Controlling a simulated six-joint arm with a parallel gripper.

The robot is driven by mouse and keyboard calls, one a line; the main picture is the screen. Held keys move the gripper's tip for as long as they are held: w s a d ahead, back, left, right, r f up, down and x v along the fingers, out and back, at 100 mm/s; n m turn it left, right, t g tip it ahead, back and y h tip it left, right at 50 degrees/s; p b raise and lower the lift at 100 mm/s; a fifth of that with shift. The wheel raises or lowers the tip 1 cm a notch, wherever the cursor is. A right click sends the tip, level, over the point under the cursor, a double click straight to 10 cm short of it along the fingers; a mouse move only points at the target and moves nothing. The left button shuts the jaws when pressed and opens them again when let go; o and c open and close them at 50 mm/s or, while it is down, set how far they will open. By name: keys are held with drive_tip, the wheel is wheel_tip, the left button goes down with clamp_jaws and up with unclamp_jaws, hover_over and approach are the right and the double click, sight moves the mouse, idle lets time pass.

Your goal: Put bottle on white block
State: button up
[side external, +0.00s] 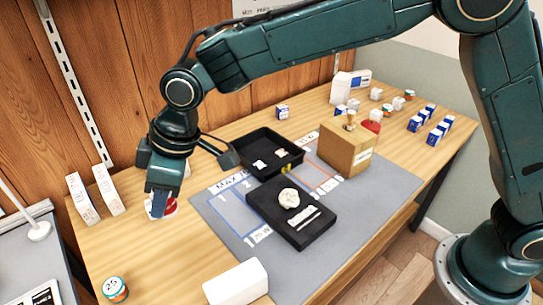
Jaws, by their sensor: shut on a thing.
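My gripper (160,205) points down at the left part of the wooden table, low over its surface. It is shut on a small white-and-red object (168,208), probably the bottle. The fingers hide most of it, so its full shape and whether it touches the table cannot be told. A plain white block (236,283) lies at the front, partly on the grey mat's near edge, to the right of and nearer the camera than my gripper. Its top is bare.
A grey mat (225,215) holds a black tray (265,140), a black slab (280,222) with pale items on it, and a cardboard box (347,150). White cartons (82,198) stand left of my gripper. A small numbered jar (115,289) stands at front left. Several small containers stand at the back right.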

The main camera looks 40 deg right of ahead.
drive_tip(key=s+d+r+n, duration=0.1)
drive_tip(key=s+d+r, duration=0.15)
drive_tip(key=s, duration=0.35)
drive_tip(key=s+d+r+n, duration=0.1)
drive_tip(key=s+d+r, duration=0.1)
drive_tip(key=s+r, duration=0.25)
approach(225, 282)
drive_tip(key=shift+w+a+g, duration=0.4)
drive_tip(key=shift+w+a, duration=0.2)
drive_tip(key=shift+a, duration=0.1)
drive_tip(key=shift+f, duration=0.1)
drive_tip(key=shift+f, duration=2.1)
drive_tip(key=o, duration=1)
drive_tip(key=shift+f, duration=0.1)
drive_tip(key=shift+c, duration=0.2)
